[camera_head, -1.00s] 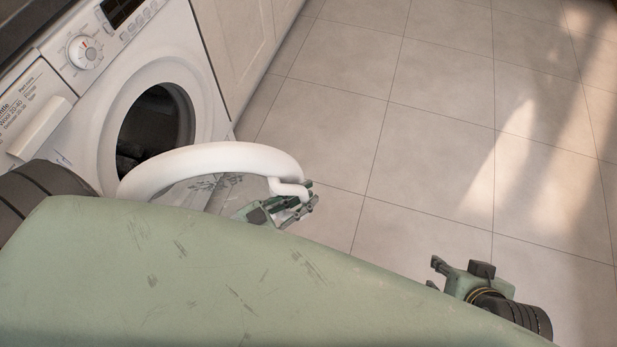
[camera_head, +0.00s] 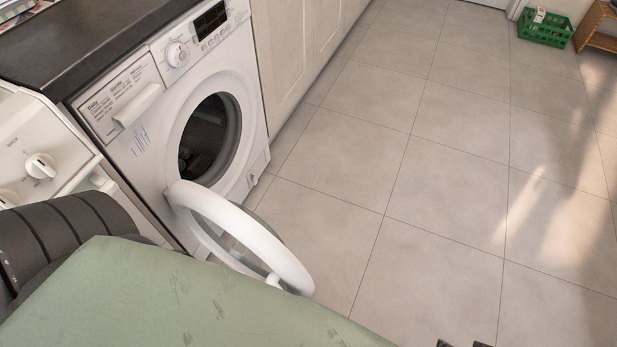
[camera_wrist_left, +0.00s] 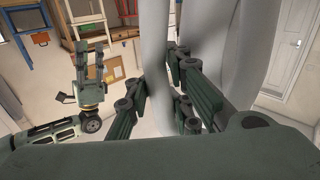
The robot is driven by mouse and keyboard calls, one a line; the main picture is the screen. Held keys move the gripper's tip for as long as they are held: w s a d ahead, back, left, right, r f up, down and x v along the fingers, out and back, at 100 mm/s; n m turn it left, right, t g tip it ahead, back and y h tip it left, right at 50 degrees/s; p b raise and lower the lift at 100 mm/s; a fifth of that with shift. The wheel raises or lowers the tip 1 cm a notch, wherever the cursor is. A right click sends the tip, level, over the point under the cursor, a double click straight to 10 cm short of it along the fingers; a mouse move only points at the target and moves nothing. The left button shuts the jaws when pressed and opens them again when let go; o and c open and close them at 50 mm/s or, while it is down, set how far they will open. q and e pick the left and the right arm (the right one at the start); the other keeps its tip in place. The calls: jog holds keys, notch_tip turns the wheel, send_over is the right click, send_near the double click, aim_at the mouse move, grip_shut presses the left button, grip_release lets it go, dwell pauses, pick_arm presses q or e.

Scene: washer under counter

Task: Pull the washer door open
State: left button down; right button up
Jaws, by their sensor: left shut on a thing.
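The washer (camera_head: 155,150) is white and stands under the dark counter, with its round dark opening (camera_head: 205,140) uncovered. Its white ring-shaped door (camera_head: 287,262) stands swung far out from the front, over the floor. In the left wrist view the door (camera_wrist_left: 225,50) runs up close between the fingers of my left gripper (camera_wrist_left: 158,95), which is shut on it. In the head view my left gripper is hidden behind my green arm. My right gripper (camera_wrist_left: 93,68) has its fingers apart and is empty; only its tips (camera_head: 463,344) show at the head view's bottom edge.
Tiled floor (camera_head: 430,170) is clear to the right of the door. Pale cabinets (camera_head: 305,45) adjoin the washer, and another white appliance (camera_head: 35,150) stands at the left. A green crate (camera_head: 543,30) and a wooden piece of furniture (camera_head: 597,25) are far back right.

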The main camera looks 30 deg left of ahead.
pick_arm(q)
jog(key=shift+s+a, duration=0.3)
jog(key=shift+s, duration=0.45)
jog(key=shift+s+a, duration=0.25)
jog(key=shift+s, duration=0.45)
jog(key=shift+s+a, duration=0.3)
jog(key=shift+s, duration=0.45)
pick_arm(e)
jog(key=shift+s+f, duration=0.2)
jog(key=shift+f, duration=0.45)
pick_arm(q)
jog(key=c, duration=1.9)
grip_release()
pick_arm(e)
jog(key=shift+a, duration=0.1)
pick_arm(q)
jog(key=shift+s+d, duration=0.1)
jog(key=v, duration=0.7)
jog(key=shift+s, duration=0.2)
